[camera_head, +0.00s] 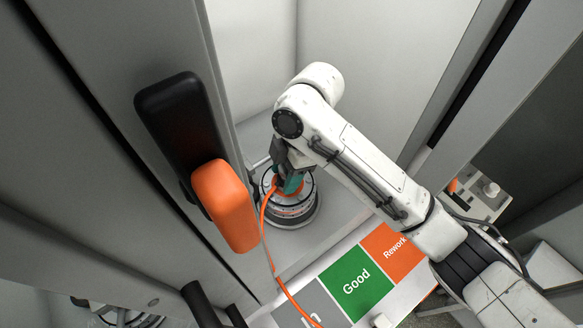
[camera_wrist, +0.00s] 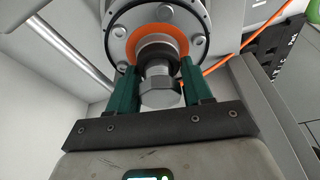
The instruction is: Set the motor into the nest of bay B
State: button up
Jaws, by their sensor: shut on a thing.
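The motor (camera_head: 290,212) is a round silver-grey body with an orange ring, standing inside the open bay in the head view. In the wrist view the motor (camera_wrist: 155,22) shows its bolted flange, orange ring and a hex-ended shaft. My gripper (camera_wrist: 158,78) has its green fingers shut on either side of the shaft; in the head view my gripper (camera_head: 290,180) is above the motor. An orange cable (camera_head: 268,240) runs from the motor out over the bay's front. The nest is hidden under the motor, and I cannot tell if the motor is seated. No bay letter is readable.
A black block (camera_head: 180,130) and an orange block (camera_head: 225,205) stick out at the left post, close to the arm. Green "Good" (camera_head: 357,282) and orange "Rework" (camera_head: 392,243) panels lie in front. A pale rod (camera_wrist: 75,55) runs beside the motor. Another round unit (camera_head: 115,312) shows lower left.

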jog(key=shift+f, duration=0.1)
jog(key=shift+r+p, duration=0.35)
jog(key=shift+p, duration=0.05)
dwell(0.3)
jog(key=shift+f, duration=0.25)
jog(key=shift+f, duration=0.3)
jog(key=shift+f+b, duration=0.6)
jog(key=shift+f, duration=0.3)
dwell(1.3)
